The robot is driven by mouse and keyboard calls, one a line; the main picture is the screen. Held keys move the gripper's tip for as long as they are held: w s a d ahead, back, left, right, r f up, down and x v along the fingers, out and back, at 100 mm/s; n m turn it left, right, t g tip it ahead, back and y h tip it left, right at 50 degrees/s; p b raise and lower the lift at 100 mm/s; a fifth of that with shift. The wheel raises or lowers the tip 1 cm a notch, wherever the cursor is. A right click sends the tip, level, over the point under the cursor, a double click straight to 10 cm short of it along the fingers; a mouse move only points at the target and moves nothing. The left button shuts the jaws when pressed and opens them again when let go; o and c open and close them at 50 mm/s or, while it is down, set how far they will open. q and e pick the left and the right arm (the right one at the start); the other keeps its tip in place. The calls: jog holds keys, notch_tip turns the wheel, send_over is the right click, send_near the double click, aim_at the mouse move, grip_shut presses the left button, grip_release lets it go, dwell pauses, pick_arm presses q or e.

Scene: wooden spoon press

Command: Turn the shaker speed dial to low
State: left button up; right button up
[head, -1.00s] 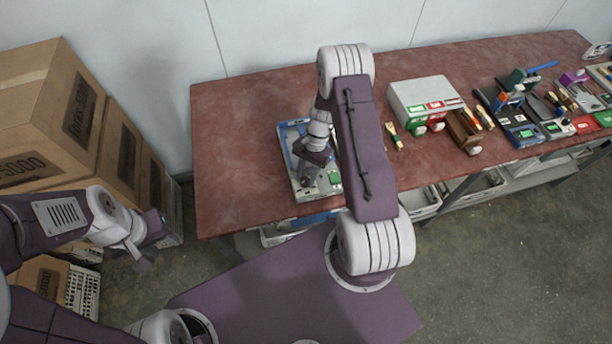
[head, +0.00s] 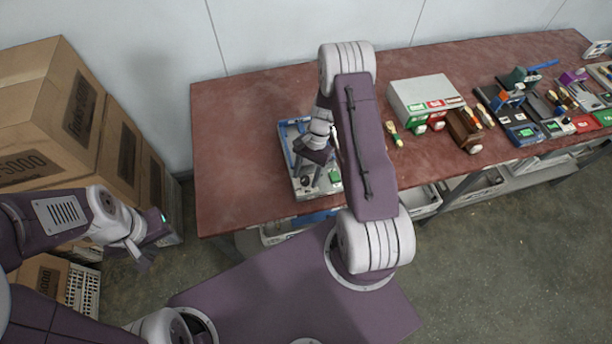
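A low grey-white device with a blue frame (head: 285,134), which looks like the shaker, lies near the front edge of the red table. A green label (head: 334,175) shows at its front right. My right gripper (head: 308,175) points down over the front part of the device. Its fingers and the arm cover much of the device, and I cannot make out the dial or any contact with it. Its finger gap is too small to judge. My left gripper (head: 144,258) hangs low at the left, away from the table, beside the cartons; its opening is unclear.
A light grey box with red and green labels (head: 420,92) stands right of my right arm, beside a brown wooden block (head: 464,128). Several tools and devices fill the table's right end. The table's left part (head: 235,140) is clear. Stacked cartons (head: 60,115) stand left.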

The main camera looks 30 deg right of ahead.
jog(key=v, duration=0.8)
jog(key=shift+r+b, duration=0.3)
jog(key=shift+r, duration=0.05)
